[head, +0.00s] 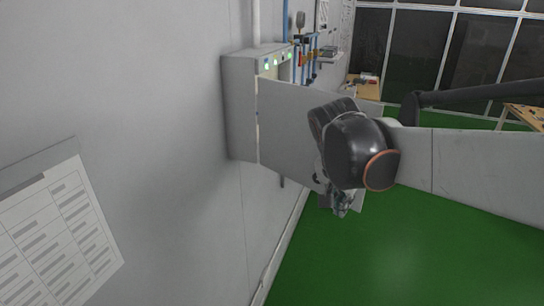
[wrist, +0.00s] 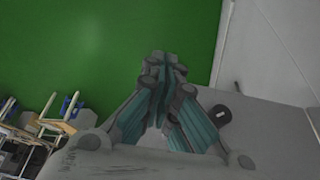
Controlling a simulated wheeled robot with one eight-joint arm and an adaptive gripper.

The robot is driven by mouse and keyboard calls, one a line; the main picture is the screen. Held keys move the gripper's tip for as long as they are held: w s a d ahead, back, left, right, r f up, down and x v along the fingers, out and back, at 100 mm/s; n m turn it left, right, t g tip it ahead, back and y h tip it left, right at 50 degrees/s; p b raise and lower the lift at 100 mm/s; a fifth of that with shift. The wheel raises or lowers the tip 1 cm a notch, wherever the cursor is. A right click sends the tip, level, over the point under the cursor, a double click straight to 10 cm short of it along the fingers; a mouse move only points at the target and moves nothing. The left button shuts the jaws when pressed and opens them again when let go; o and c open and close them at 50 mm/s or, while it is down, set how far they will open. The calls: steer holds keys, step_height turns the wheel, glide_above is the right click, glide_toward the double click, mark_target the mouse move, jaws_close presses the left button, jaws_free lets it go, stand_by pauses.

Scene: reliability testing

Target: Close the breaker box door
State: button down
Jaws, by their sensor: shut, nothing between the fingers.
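The grey breaker box (head: 240,108) is mounted on the wall in the head view. Its door (head: 285,120) stands open, swung out from the box towards the right, and my wrist hides its far part. My gripper (head: 341,209) is low beside the door's outer end and points down. In the wrist view my gripper (wrist: 166,62) is shut and empty, its teal-padded fingers together. A grey panel, apparently the door (wrist: 270,135), lies beside and below the fingers, with a dark oval latch-like part (wrist: 221,113) near them. I cannot tell whether the gripper touches it.
Green floor (head: 370,260) lies open below the box. A paper chart (head: 60,235) hangs on the near wall. A wooden table (head: 365,88) stands behind, another (head: 525,116) at the far right. Tools hang beyond the box. Furniture (wrist: 60,115) shows at the left of the wrist view.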

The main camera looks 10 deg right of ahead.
steer(key=w+d+f+p, duration=0.1)
steer(key=w+d+f, duration=0.2)
steer(key=d, duration=0.1)
steer(key=shift+d+f, duration=0.25)
steer(key=shift+f, duration=0.15)
steer(key=shift+w+d, duration=0.15)
